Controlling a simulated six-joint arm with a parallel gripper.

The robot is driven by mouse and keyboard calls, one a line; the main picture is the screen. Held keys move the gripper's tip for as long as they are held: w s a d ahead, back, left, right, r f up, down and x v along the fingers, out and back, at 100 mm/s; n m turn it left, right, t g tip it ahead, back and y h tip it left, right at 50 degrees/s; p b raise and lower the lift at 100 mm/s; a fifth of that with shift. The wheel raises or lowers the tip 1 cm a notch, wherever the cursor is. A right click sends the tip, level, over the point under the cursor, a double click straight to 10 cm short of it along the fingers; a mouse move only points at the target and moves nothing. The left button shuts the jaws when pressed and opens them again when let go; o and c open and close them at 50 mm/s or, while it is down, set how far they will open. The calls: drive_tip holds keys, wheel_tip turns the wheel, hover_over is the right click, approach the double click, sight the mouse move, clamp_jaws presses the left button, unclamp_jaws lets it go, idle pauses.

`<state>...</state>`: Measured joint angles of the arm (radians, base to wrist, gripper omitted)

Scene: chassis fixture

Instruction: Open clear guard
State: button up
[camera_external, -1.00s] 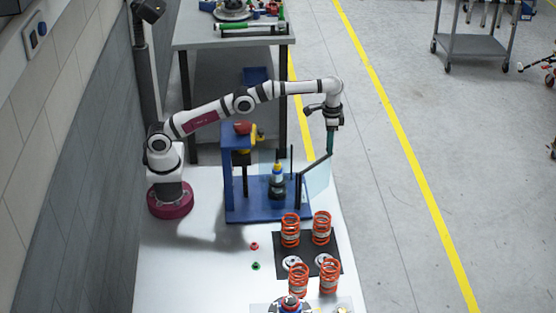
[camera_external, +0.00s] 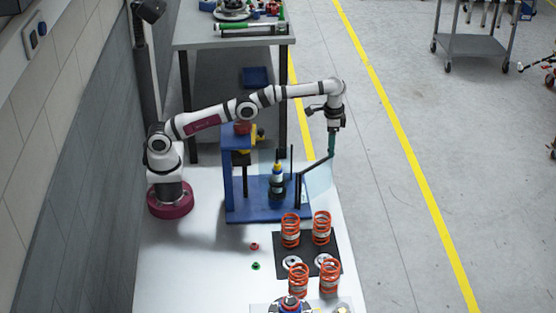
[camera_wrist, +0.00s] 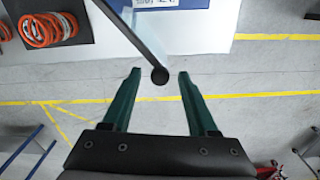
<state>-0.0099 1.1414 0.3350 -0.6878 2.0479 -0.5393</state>
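The clear guard (camera_external: 319,180) is a pale see-through panel with a dark top bar, standing swung outward at the right side of the blue press fixture (camera_external: 240,212). My gripper (camera_external: 332,155) points down at the bar's outer end. In the wrist view, the dark bar (camera_wrist: 128,34) ends in a round knob that lies between the green fingertips of my gripper (camera_wrist: 159,73). The fingers are apart, with a gap visible on both sides of the knob. The clear panel shows faintly beside the bar (camera_wrist: 150,40). A black and yellow part (camera_external: 277,180) stands upright on the fixture.
Several orange springs (camera_external: 322,228) stand on and around a black mat (camera_external: 308,248) in front of the fixture. A red piece (camera_external: 254,246) and a green piece (camera_external: 255,266) lie on the white table. Open floor lies to the right.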

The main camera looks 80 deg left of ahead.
drive_tip(key=shift+s+a+n, duration=0.35)
drive_tip(key=shift+a+n, duration=0.05)
drive_tip(key=s+a+n, duration=0.5)
drive_tip(key=s+n, duration=0.4)
drive_tip(key=s, duration=0.1)
wheel_tip(320, 180, up, 16)
drive_tip(key=s, duration=0.1)
drive_tip(key=s+r+m+y, duration=0.1)
drive_tip(key=s+r+m, duration=0.1)
drive_tip(key=s, duration=0.6)
drive_tip(key=s+d+r+m+g+y, duration=0.1)
drive_tip(key=s+r+m, duration=0.1)
drive_tip(key=s, duration=0.6)
drive_tip(key=shift+m, duration=0.5)
